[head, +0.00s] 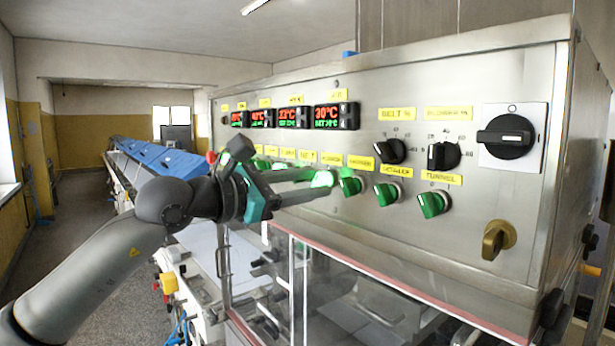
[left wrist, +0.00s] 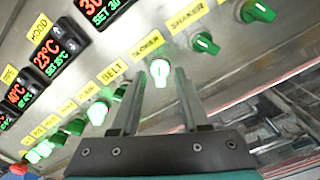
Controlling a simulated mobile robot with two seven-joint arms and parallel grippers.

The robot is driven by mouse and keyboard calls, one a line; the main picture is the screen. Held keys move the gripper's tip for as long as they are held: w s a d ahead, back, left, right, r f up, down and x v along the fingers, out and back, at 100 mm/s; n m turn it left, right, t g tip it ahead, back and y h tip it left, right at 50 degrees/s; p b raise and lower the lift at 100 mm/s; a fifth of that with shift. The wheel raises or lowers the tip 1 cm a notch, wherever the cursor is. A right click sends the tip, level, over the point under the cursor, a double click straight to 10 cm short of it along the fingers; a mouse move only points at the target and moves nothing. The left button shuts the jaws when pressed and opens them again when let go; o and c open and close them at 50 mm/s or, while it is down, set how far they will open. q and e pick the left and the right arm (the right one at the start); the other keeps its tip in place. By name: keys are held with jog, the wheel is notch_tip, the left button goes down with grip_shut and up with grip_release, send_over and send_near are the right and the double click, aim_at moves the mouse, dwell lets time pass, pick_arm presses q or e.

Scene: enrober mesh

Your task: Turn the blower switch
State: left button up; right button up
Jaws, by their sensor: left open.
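The blower switch (head: 322,179) is a lit green knob on the steel control panel, under a yellow label. In the left wrist view the blower switch (left wrist: 160,72) shows below the BLOWER label (left wrist: 145,44), its handle about upright in the picture. My left gripper (head: 312,182) is in front of it with its fingers pointing at the panel. In the left wrist view the left gripper (left wrist: 159,80) is open, one finger on each side of the knob. I cannot tell whether the fingers touch it. My right gripper is not in view.
Unlit green knobs for the shaker (left wrist: 205,43) and tunnel (head: 432,204) are to the right. Lit green knobs (left wrist: 98,112) run to the left. Above are temperature displays (head: 327,117) and black dials (head: 443,155). A clear guard (head: 350,300) lies below the panel.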

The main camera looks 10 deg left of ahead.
pick_arm(q)
grip_shut()
dwell(0.4)
